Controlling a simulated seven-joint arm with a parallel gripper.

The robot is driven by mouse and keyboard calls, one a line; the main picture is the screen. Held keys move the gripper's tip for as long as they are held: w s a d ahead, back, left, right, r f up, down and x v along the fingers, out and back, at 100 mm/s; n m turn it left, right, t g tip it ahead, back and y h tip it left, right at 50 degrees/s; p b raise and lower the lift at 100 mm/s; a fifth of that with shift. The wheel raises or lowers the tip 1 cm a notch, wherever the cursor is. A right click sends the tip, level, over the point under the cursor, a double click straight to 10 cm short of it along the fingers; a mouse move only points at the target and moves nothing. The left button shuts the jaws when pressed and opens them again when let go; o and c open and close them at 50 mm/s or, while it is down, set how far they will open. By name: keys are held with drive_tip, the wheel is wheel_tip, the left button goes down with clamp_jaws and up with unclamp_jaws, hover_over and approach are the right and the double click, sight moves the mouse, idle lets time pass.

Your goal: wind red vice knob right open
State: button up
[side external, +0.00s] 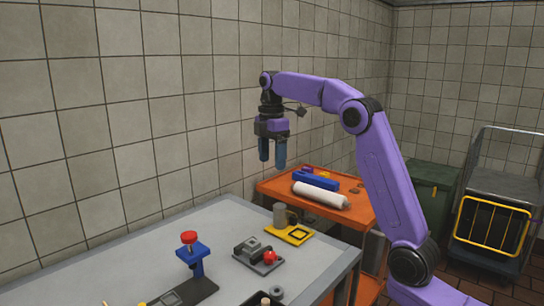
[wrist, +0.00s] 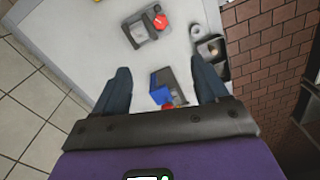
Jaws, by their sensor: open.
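A dark grey vice-like device (side external: 258,255) with a round red knob (side external: 270,257) on its right side sits on the grey table. It also shows at the top of the wrist view (wrist: 143,31), with its red knob (wrist: 161,21). A blue bracket (side external: 193,254) topped by a red knob (side external: 189,237) stands nearer, on a dark base. In the wrist view this blue part (wrist: 158,80) shows between my fingers, its red knob (wrist: 160,96) partly hidden. My gripper (side external: 272,160) points down, open and empty, well above the table, touching nothing.
A yellow piece and a grey cylinder (side external: 280,215) stand at the table's back edge. An orange cart (side external: 270,187) behind holds a white roll (side external: 322,195) and a blue block. A tiled wall borders the left. The grey table (side external: 130,245) has bare room at left.

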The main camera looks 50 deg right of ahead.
drive_tip(key=m, duration=1.8)
hover_over(270, 254)
wheel_tip(270, 254, down, 13)
wheel_tip(270, 254, down, 17)
drive_tip(key=shift+a+f, duration=0.1)
drive_tip(key=shift+f, duration=0.1)
drive_tip(key=c, duration=1.1)
